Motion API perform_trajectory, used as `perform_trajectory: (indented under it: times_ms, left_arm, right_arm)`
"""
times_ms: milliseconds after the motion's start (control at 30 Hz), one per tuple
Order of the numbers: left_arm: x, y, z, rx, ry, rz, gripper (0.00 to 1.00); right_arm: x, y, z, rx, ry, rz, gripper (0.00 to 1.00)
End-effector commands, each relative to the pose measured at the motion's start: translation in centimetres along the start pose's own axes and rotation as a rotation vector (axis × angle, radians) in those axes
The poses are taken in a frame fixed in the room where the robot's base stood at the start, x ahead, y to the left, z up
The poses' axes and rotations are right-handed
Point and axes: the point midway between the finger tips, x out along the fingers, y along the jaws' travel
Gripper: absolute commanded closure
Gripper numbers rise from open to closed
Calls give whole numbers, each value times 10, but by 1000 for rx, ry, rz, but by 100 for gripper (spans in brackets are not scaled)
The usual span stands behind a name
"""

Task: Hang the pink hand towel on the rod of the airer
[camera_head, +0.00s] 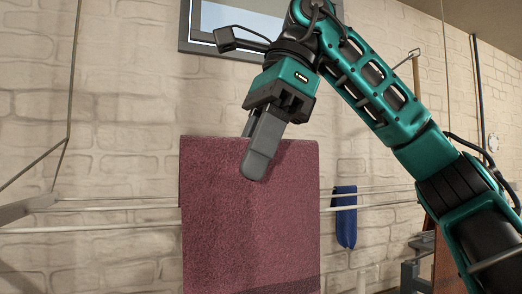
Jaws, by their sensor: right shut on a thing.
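The pink hand towel (235,225) hangs down in the middle of the head view, a flat dark-pink sheet with a straight top edge. My right gripper (262,150) reaches in from the upper right and is shut on the towel near its top edge. The white rods of the airer (100,220) run across left and right of the towel; the towel hides their middle stretch. I cannot tell whether the towel is over a rod or only in front of them. My left gripper is not in view.
A blue cloth (345,217) hangs on the airer to the right of the towel. A small window (238,25) is in the white brick wall (120,120) behind. The rods to the left of the towel are bare.

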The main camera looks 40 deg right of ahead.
Motion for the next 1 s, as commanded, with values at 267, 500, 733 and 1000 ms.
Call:
perform_trajectory:
  times_ms: [267, 500, 733, 1000]
  left_arm:
    - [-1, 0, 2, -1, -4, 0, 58]
    - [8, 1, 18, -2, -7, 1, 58]
    - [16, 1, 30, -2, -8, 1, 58]
    - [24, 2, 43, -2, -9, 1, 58]
  right_arm:
    - [1, -23, 0, 3, 0, 1, 100]
    - [23, -21, -9, 0, 0, 0, 100]
    - [39, -20, -16, 0, 0, 1, 100]
    - [59, -19, -25, 2, 0, 1, 100]
